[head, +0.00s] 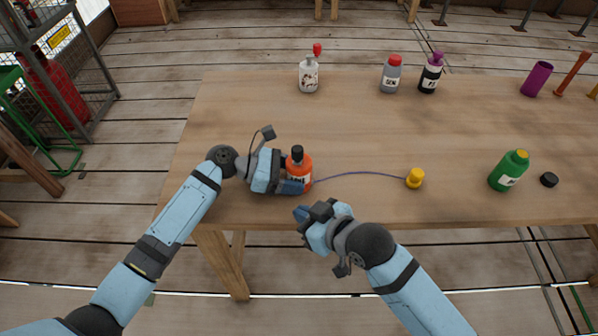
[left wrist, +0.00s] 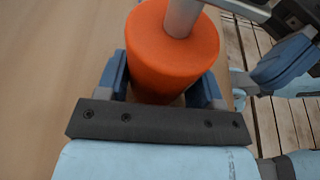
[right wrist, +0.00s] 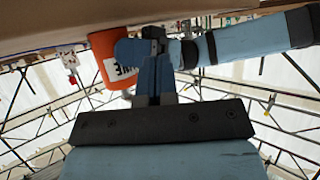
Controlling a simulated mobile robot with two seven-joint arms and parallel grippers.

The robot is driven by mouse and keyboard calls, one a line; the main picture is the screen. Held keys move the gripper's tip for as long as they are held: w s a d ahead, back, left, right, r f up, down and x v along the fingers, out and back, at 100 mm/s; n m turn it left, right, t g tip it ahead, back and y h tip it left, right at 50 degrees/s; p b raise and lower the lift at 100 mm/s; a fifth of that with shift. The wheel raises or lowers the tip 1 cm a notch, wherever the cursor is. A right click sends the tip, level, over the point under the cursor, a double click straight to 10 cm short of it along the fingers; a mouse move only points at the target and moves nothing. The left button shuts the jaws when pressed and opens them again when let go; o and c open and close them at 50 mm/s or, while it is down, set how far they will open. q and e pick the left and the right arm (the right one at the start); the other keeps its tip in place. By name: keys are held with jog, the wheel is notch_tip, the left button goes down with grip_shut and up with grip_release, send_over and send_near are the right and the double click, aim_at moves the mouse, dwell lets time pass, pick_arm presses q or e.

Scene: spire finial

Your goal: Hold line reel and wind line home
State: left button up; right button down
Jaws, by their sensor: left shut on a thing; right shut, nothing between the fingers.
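The line reel (head: 305,171), an orange cylinder with a white label and a dark knob on top, stands upright near the table's front left. My left gripper (head: 289,186) is shut around its body. In the left wrist view the orange reel (left wrist: 165,45) sits between both fingers, with a grey post on its top. The thin blue-purple line (head: 355,174) runs from the reel to a yellow weight-like piece (head: 415,178) on the table to the right. My right gripper (head: 301,213) is shut and empty, in front of and below the reel. The reel also shows in the right wrist view (right wrist: 104,52).
A green bottle (head: 508,171) and a black cap (head: 549,180) are at the right. A white bottle (head: 309,76), a grey bottle (head: 390,75) and a black bottle (head: 431,74) stand at the back. The table's middle (head: 330,130) is clear.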

jog(key=w+a+r+n+g, duration=0.45)
jog(key=a+r+n, duration=0.2)
jog(key=r, duration=0.25)
jog(key=w+d+r+n+g+h, duration=0.2)
jog(key=w+d+r+g+h, duration=0.3)
jog(key=d+r+h, duration=0.45)
notch_tip(320, 180, down, 6)
jog(key=w, duration=0.1)
jog(key=shift+a+t, duration=0.3)
jog(key=shift+t, duration=0.05)
jog(key=shift+f+y, duration=0.15)
jog(key=shift+y, duration=0.1)
dwell(1.6)
jog(key=shift+f, duration=1.4)
jog(key=shift+a, duration=0.1)
